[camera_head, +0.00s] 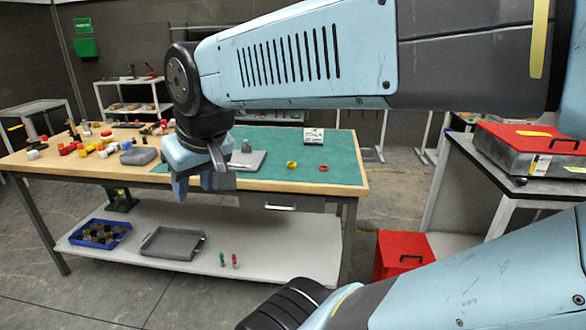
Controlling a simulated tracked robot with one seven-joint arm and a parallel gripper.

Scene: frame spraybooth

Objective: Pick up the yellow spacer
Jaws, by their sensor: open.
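A small yellow ring (292,165), which looks like the yellow spacer, lies on the green mat (345,163) on the workbench. A similar red ring (323,169) lies just to its right, apart from it. My gripper (200,185) is open and points down at the bench's front edge, to the left of the yellow ring and clear of it. I see nothing between its fingers. The gripper and wrist hide part of the mat and of a grey plate (250,161) behind them.
Several red and yellow parts (85,150) crowd the bench's left side. A white block with dark markings (314,136) stands at the mat's back. The lower shelf holds a blue bin (100,233) and a grey tray (173,243). The mat around the rings is clear.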

